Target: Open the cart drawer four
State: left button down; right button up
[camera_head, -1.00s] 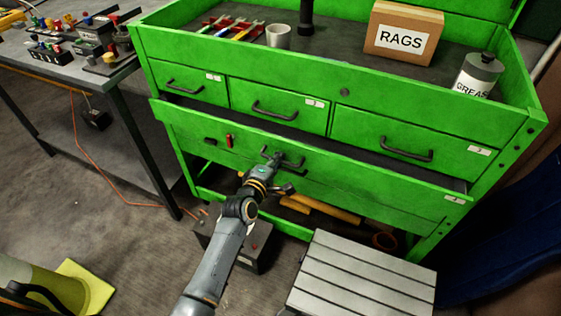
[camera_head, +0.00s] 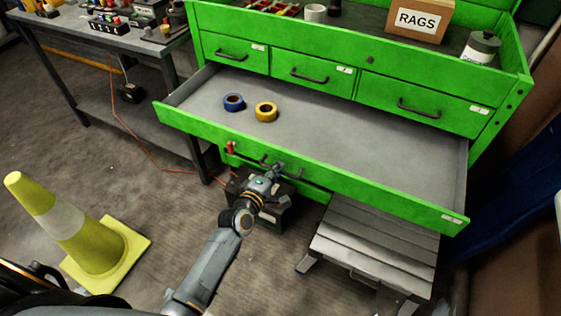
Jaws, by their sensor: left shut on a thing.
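The wide bottom drawer (camera_head: 385,194) of the green cart (camera_head: 490,125) stands pulled well out, its grey floor showing. A blue tape roll (camera_head: 233,103) and a yellow tape roll (camera_head: 266,112) lie inside on the left. My left gripper (camera_head: 276,171) is at the dark handle (camera_head: 290,172) on the drawer front and is shut on it. The fingertips are small and partly hidden by the gripper body. My right gripper is not in view.
Three smaller drawers above are shut. A grey step stool (camera_head: 375,240) stands under the drawer's right part. A dark box (camera_head: 262,212) sits below my gripper. A yellow cone (camera_head: 80,235) stands left on open floor. A workbench (camera_head: 95,60) is at upper left.

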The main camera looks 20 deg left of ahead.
pick_arm(q)
jog(key=shift+v, duration=0.95)
jog(key=shift+f, duration=0.15)
jog(key=c, duration=1.7)
grip_release()
jog(key=v, duration=1.2)
